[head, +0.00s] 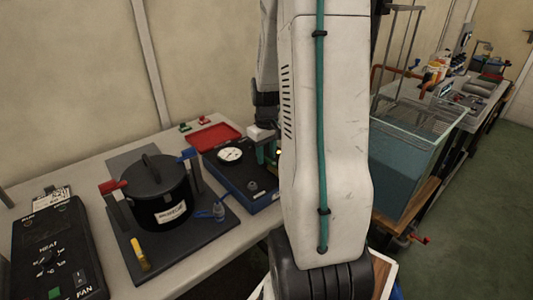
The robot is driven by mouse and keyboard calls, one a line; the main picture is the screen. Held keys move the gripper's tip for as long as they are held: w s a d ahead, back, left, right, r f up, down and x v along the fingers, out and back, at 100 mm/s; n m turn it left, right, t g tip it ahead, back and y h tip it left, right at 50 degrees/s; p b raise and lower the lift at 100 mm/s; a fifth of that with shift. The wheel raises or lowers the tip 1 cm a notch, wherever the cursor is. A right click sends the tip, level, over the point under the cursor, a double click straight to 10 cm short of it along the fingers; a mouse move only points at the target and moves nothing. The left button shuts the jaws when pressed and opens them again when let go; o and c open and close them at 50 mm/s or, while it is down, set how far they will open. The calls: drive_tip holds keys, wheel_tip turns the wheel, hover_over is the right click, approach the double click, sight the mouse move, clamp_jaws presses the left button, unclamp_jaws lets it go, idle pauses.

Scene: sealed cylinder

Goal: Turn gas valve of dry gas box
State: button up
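A low blue-and-black box (240,180) with a round white gauge (230,154) and a small grey knob sits on the bench, left of my arm. I cannot tell for certain whether it is the dry gas box, and no gas valve is clearly identifiable. My arm covers the box's right side. The end of my arm, with my gripper (264,134), shows partly over the back right of the box, near a small green part. Its fingertips are largely hidden, so I cannot tell whether it is open or touching anything.
A black lidded pot (158,192) with red and blue clamps stands on a dark plate, beside a yellow-handled part (140,252). A black control panel (55,250) is at far left, a red tray (213,136) behind. A clear water tank (405,175) stands right.

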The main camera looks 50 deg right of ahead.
clamp_jaws()
drive_tip(key=shift+d+m, duration=0.1)
drive_tip(key=shift+m, duration=0.2)
drive_tip(key=m, duration=0.2)
drive_tip(key=d+m, duration=0.1)
drive_tip(key=shift+s+m, duration=0.3)
drive_tip(key=m, duration=0.2)
drive_tip(key=d+m, duration=0.1)
drive_tip(key=shift+s+m, duration=0.4)
drive_tip(key=m, duration=0.1)
drive_tip(key=s+m, duration=0.1)
drive_tip(key=m, duration=0.3)
drive_tip(key=shift+s+d, duration=0.3)
drive_tip(key=shift+s+m, duration=0.25)
drive_tip(key=shift+m, duration=0.6)
drive_tip(key=shift+s+m, duration=0.25)
drive_tip(key=shift+m, duration=0.65)
drive_tip(key=shift+s+m, duration=0.25)
drive_tip(key=shift+m, duration=0.6)
